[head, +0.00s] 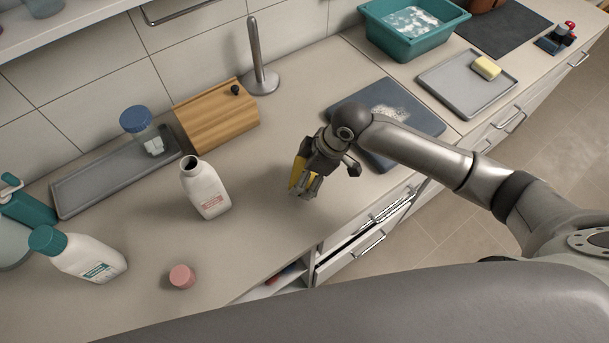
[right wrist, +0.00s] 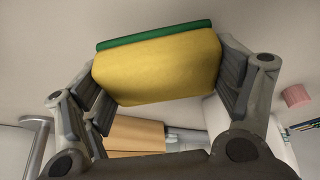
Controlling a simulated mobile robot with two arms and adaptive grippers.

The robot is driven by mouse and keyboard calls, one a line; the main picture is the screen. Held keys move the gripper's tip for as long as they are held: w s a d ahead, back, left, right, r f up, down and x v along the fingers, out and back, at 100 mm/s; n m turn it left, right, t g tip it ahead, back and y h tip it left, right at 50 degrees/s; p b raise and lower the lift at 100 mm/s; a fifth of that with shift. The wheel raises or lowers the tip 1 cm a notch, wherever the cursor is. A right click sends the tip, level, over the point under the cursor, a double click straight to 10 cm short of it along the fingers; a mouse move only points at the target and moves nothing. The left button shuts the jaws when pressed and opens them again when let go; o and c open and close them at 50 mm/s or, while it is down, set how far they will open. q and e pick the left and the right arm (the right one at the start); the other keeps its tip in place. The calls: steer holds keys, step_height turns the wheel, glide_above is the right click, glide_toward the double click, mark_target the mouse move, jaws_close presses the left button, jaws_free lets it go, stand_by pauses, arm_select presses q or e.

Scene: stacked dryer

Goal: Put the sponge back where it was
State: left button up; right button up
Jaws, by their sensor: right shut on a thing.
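The sponge is yellow with a green layer along one side. It fills the middle of the right wrist view (right wrist: 158,66), clamped between the two finger pads. In the head view the sponge (head: 297,174) shows as a yellow patch at the fingers, mostly hidden by them. My right gripper (head: 304,184) is shut on it, in front of the wooden box and left of the dark blue board. I cannot tell whether the sponge touches the counter. My left gripper is not in view.
A dark blue board (head: 415,118) with foam lies right of the gripper. A grey tray (head: 440,83) holds a yellow bar; a teal basin (head: 380,34) stands behind. An open white bottle (head: 206,190), pink cap (head: 182,276) and wooden box (head: 215,118) are left. Drawers (head: 350,255) stand partly open below.

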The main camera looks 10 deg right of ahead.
steer(key=shift+w+f, duration=0.3)
step_height(320, 180, down, 2)
steer(key=shift+f+p, duration=0.1)
steer(key=shift+p, duration=0.8)
steer(key=shift+f, duration=0.3)
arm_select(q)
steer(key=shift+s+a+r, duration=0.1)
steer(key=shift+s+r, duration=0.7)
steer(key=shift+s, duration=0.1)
arm_select(e)
steer(key=shift+f, duration=0.1)
steer(key=shift+f, duration=0.1)
steer(key=o, duration=0.8)
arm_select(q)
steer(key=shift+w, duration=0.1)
arm_select(e)
steer(key=shift+s, duration=0.1)
